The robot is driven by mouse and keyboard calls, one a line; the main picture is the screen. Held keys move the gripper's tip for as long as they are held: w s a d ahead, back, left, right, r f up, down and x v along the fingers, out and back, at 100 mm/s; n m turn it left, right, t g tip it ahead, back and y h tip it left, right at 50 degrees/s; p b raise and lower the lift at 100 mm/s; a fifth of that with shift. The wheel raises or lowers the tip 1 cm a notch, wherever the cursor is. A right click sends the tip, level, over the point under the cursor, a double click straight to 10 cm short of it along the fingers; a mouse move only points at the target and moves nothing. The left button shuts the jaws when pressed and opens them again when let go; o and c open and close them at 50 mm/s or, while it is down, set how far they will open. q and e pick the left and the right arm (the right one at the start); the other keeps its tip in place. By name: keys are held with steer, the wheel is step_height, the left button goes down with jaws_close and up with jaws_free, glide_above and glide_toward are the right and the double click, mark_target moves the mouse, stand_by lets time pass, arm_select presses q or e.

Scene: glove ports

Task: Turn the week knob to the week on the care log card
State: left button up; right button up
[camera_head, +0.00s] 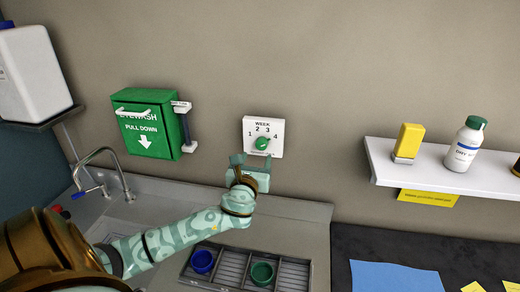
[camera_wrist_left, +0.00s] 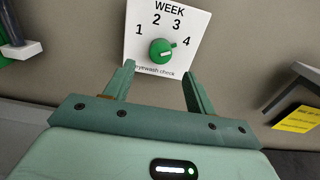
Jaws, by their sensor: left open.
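The week knob (camera_head: 262,143) is a round green dial on a white plate (camera_head: 277,126) marked WEEK, with numbers 1 to 4. In the left wrist view the knob (camera_wrist_left: 162,53) has its small nub toward the upper right, nearer the 4 than the 3. My left gripper (camera_head: 252,159) is open and empty, just below and in front of the knob; in the wrist view its fingers (camera_wrist_left: 157,68) stand apart below the dial, not touching it. A yellow card (camera_head: 428,198) with unreadable print hangs under the shelf; I cannot tell whether it is the care log card. My right gripper is not in view.
A green eyewash box (camera_head: 150,124) with a pull handle is left of the plate. A white shelf (camera_head: 450,175) at right holds a yellow block (camera_head: 408,141) and a bottle (camera_head: 467,144). Blue (camera_head: 202,262) and green (camera_head: 262,273) cups stand on the drainer below.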

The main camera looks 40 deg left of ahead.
mark_target(261, 147)
arm_select(q)
steer(key=x, duration=0.6)
steer(key=shift+w+a, duration=0.1)
steer(key=shift+w, duration=0.15)
steer(key=c, duration=1)
